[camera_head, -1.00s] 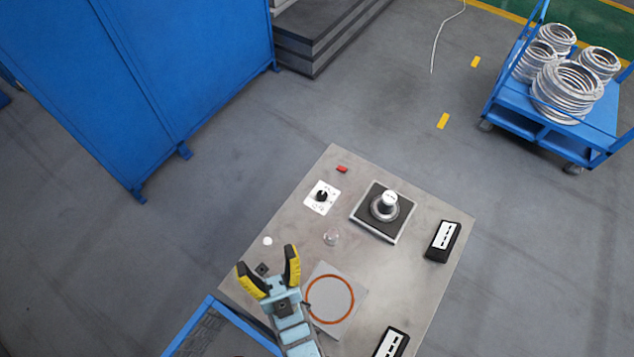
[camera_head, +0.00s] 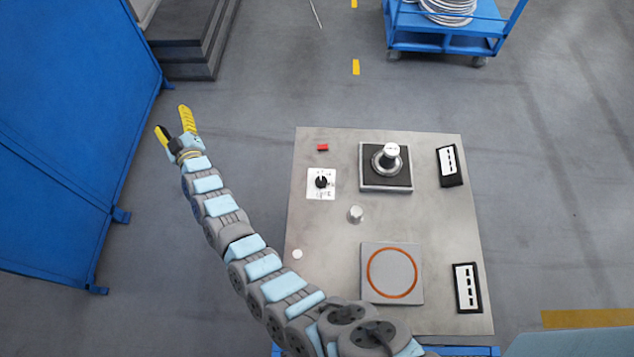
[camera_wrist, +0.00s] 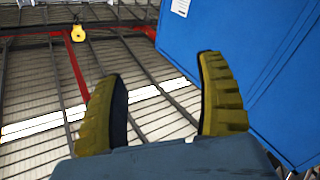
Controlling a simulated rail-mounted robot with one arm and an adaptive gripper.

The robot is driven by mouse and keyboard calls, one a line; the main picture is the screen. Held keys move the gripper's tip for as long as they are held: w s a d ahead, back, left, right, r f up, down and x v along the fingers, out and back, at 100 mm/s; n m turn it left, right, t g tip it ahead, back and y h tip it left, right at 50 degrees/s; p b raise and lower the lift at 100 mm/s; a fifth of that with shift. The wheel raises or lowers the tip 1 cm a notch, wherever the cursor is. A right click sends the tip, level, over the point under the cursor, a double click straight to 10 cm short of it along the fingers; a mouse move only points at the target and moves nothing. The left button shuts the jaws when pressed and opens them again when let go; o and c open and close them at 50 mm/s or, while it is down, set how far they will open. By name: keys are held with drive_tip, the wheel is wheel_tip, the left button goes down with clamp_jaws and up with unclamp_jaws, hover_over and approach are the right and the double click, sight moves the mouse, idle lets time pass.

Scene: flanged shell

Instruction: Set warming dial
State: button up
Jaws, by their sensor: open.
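The warming dial appears to be the black knob (camera_head: 321,182) on a white marked plate (camera_head: 316,193), at the left side of the grey metal table (camera_head: 330,230) in the head view. Its exact setting is too small to read. My gripper (camera_head: 173,120) is well to the left of the table and up from the dial in the picture, clear of the table. It is open and empty, its yellow fingers apart. In the wrist view my gripper (camera_wrist: 162,105) faces the ceiling and a blue panel, with nothing between the fingers. The dial is not in the wrist view.
The table also bears a black square base with a flanged part (camera_head: 386,163), a small metal cylinder (camera_head: 356,214), a red piece (camera_head: 322,147), a plate with an orange ring (camera_head: 392,246) and two black blocks (camera_head: 448,166). A blue partition (camera_head: 60,150) stands left; a blue cart (camera_head: 450,37) stands behind.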

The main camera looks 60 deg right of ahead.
drive_tip(key=w+d+f+n+g+y+b, duration=0.25)
drive_tip(key=d+n+y, duration=0.2)
drive_tip(key=d, duration=0.35)
drive_tip(key=n+g+y+b, duration=0.6)
drive_tip(key=n+g+b, duration=0.1)
drive_tip(key=n+g, duration=0.6)
approach(322, 180)
drive_tip(key=f+b, duration=0.1)
drive_tip(key=f, duration=0.3)
drive_tip(key=f+b, duration=0.1)
drive_tip(key=f, duration=0.3)
drive_tip(key=shift+w+a, duration=0.25)
drive_tip(key=shift+s+d+f, duration=0.1)
drive_tip(key=shift+f, duration=0.95)
drive_tip(key=c, duration=1.2)
